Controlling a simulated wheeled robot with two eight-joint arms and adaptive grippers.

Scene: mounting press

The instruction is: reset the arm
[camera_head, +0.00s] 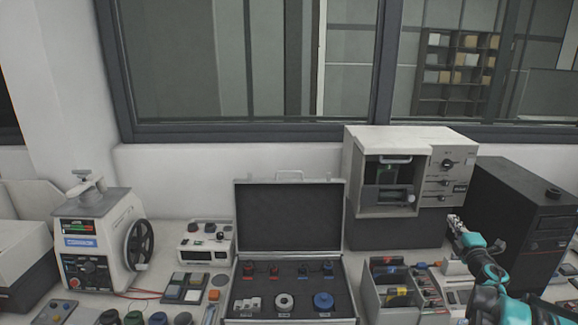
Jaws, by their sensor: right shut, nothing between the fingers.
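My right gripper (456,223) is at the right, at the end of my teal and black arm. It is shut and empty, raised above the bench in front of the black tower unit. My left gripper is out of the picture.
An open case (290,176) with parts in foam stands mid-bench. A beige press machine (416,180) is behind it at right, beside a black tower (520,215). A handwheel machine (95,240) and small control box (207,243) are left.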

